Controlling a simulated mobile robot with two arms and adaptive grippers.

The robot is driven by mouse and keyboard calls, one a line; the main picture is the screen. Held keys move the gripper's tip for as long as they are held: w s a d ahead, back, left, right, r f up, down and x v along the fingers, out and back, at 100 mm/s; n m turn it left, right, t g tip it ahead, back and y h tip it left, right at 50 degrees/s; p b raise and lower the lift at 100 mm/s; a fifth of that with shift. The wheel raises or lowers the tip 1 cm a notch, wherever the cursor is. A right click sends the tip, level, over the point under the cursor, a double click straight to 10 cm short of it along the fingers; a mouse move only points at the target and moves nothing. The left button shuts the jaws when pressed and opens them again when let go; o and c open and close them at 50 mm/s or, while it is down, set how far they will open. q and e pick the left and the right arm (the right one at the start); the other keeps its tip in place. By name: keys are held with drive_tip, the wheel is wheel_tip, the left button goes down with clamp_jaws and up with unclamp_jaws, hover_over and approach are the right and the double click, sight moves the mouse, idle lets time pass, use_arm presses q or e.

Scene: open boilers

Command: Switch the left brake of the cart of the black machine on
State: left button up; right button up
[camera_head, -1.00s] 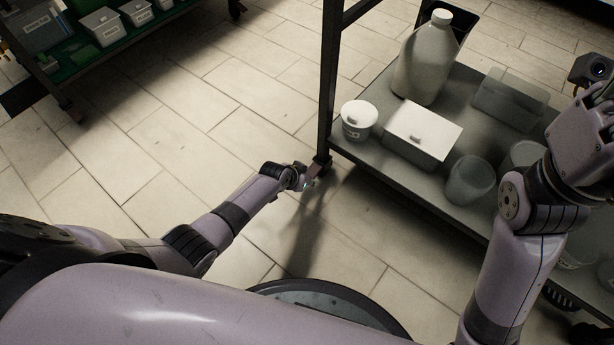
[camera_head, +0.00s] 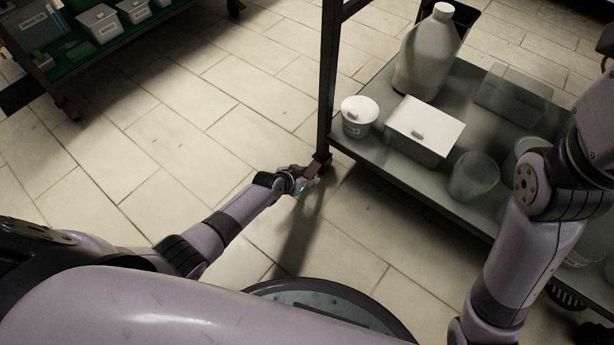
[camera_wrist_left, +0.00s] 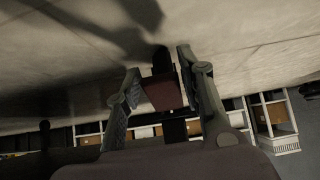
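The dark metal cart (camera_head: 328,80) stands right of centre in the head view, its near-left post coming down to a caster (camera_head: 322,158) by the floor. My left gripper (camera_head: 314,178) is low beside this caster. In the left wrist view, a reddish-brown caster part (camera_wrist_left: 163,93) with a dark wheel (camera_wrist_left: 162,60) sits between the two spread fingers of my left gripper (camera_wrist_left: 160,72). A gap shows at the left finger; contact at the right finger is unclear. The brake lever cannot be told apart. My right arm is at the right edge, its gripper out of frame.
The cart shelf (camera_head: 385,170) holds a large jug (camera_head: 428,55), a lidded tub (camera_head: 359,115), a white-lidded box (camera_head: 424,130) and clear containers. Another cart (camera_head: 50,75) stands at the upper left. The tiled floor (camera_head: 180,130) between is clear.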

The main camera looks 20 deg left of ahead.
use_arm(q)
drive_tip(key=shift+o, duration=1.3)
drive_tip(key=shift+r, duration=0.1)
drive_tip(key=v, duration=1.2)
